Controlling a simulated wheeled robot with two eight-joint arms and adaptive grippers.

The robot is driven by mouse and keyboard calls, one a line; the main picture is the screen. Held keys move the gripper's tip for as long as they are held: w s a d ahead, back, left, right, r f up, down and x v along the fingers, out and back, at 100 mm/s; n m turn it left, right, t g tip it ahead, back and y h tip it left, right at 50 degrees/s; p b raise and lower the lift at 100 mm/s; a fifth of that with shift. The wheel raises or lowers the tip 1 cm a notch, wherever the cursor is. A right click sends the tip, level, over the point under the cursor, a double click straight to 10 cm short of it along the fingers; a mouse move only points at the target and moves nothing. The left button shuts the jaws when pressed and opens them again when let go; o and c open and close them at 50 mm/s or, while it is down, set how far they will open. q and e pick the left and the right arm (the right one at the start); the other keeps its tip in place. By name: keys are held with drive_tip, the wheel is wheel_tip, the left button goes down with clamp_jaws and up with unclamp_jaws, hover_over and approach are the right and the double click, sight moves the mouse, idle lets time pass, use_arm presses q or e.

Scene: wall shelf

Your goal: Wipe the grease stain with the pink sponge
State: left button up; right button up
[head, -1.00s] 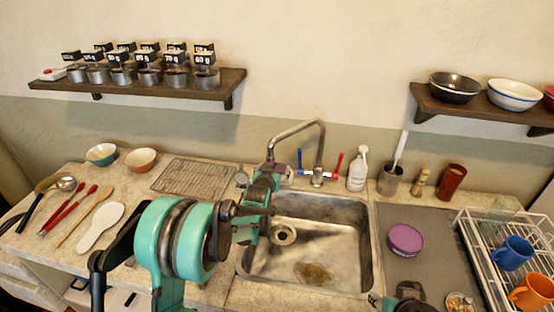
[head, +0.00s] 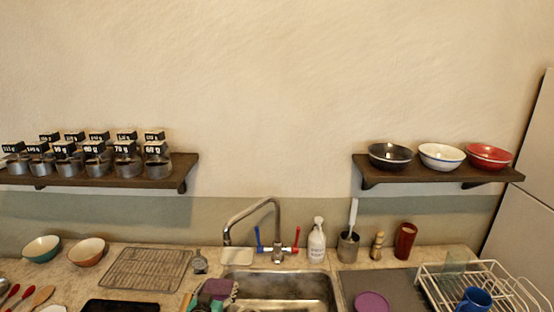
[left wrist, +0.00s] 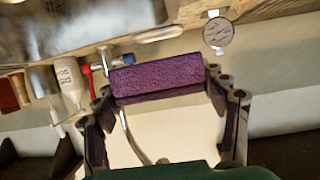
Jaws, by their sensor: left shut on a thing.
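The pink sponge, which looks purple here, is held between the fingers of my left gripper (left wrist: 158,84). Its broad face (left wrist: 157,76) shows in the left wrist view. In the head view my left gripper (head: 213,294) is low at the left edge of the sink (head: 285,281), with the sponge (head: 222,286) at its tip. Only the back part of the basin shows. The grease stain is out of view now. My right gripper is not in view.
The tap (head: 252,212) rises behind the sink, with a white bottle (head: 316,240) beside it. A wire rack (head: 146,269) and a small round dial (head: 200,263) are to the left. A purple tub (head: 371,301) and a dish rack (head: 432,283) are to the right.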

sight(217, 294)
use_arm(q)
drive_tip(key=s+r+m+h, duration=0.2)
drive_tip(key=s+r+h, duration=0.1)
drive_tip(key=s, duration=0.4)
drive_tip(key=shift+s+d+r+m+g, duration=0.3)
drive_tip(key=shift+s+d+r+m, duration=0.1)
drive_tip(key=shift+d+r, duration=0.05)
drive_tip(key=shift+n+y, duration=0.8)
drive_tip(key=w+f, duration=0.2)
drive_tip(key=w, duration=0.1)
drive_tip(key=w+f, duration=0.1)
drive_tip(key=shift+w+a+f, duration=0.1)
drive_tip(key=shift+w+a, duration=0.25)
drive_tip(key=shift+w, duration=0.05)
drive_tip(key=w, duration=0.1)
drive_tip(key=w+n+y, duration=0.1)
drive_tip(key=w, duration=0.1)
drive_tip(key=w+y, duration=0.1)
drive_tip(key=w, duration=0.1)
drive_tip(key=shift+w+d+f+n, duration=0.15)
drive_tip(key=shift+d+f+n, duration=0.15)
drive_tip(key=shift+d+f, duration=0.1)
drive_tip(key=shift+w+d+r, duration=0.1)
drive_tip(key=shift+w+d, duration=0.2)
drive_tip(key=shift+w, duration=0.35)
